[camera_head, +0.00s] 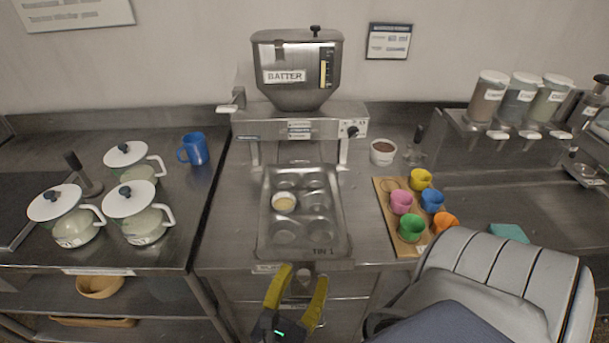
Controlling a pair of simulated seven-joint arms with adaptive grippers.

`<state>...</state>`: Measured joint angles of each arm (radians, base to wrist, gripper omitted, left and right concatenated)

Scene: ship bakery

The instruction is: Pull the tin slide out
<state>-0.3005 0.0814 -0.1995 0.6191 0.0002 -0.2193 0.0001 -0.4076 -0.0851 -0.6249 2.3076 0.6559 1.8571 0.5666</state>
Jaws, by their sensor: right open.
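The tin slide (333,265) lies on the steel counter in front of the batter dispenser, with a partly hidden label at its front edge. On it sits a metal muffin tin (325,251) marked "TIN 1", with several cups, one holding a pale yellow filling (284,203). My right gripper (304,275), with yellow fingers, is at the slide's front edge. Its fingers are apart, one on each side of a small knob-like handle that is partly hidden; I cannot tell whether they touch it. My left gripper is not in view.
The batter dispenser (297,75) stands behind the tin. Right of it are a white tub (383,152) and a wooden board (383,190) with coloured cups. A blue mug (194,149) and several lidded pots (138,228) stand left. Counter beside the tin is clear.

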